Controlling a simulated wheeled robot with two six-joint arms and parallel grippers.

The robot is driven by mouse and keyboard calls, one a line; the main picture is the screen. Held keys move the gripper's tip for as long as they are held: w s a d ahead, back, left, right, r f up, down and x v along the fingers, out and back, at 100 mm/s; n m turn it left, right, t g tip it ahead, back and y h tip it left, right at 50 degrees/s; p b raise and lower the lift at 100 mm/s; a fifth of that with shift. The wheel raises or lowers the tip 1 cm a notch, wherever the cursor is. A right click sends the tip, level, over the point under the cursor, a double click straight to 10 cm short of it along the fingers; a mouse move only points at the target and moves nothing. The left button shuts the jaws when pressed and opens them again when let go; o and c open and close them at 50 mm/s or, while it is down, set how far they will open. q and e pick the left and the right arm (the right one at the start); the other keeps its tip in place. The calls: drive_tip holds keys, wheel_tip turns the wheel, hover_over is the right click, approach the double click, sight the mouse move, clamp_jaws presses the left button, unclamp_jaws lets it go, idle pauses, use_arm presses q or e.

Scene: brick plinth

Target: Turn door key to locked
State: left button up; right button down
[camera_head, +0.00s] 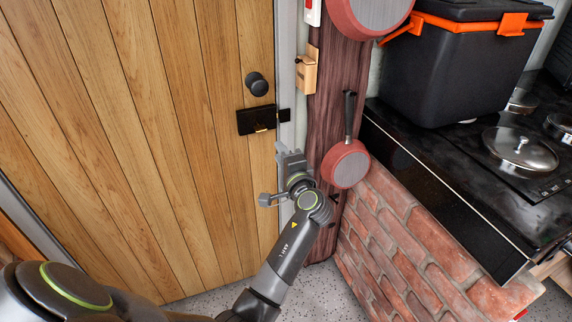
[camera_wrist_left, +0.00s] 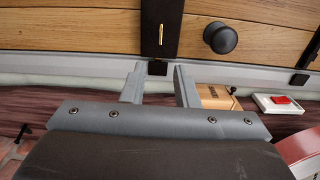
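The wooden door (camera_head: 170,130) is closed against its grey frame. A black lock plate (camera_head: 257,119) is mounted on it below a round black knob (camera_head: 256,84). A small brass key (camera_head: 262,130) shows at the lock's lower edge; in the left wrist view the key (camera_wrist_left: 161,34) is a thin upright gold strip on the black lock plate (camera_wrist_left: 169,12). My left gripper (camera_head: 288,153) is below and right of the lock in the head view, apart from the key. In the left wrist view its two fingers (camera_wrist_left: 160,72) are spread and empty, with the key beyond them. My right gripper is not in view.
A dark wooden post (camera_head: 333,105) with hanging red pans (camera_head: 346,163) stands right of the door. A wooden box (camera_head: 306,70) is fixed near the frame. A brick plinth (camera_head: 425,250) and black stove (camera_head: 470,165) fill the right. Free room lies before the door.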

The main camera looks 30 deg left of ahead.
use_arm(q)
drive_tip(key=v, duration=0.3)
drive_tip(key=shift+s+d, duration=0.1)
idle(0.4)
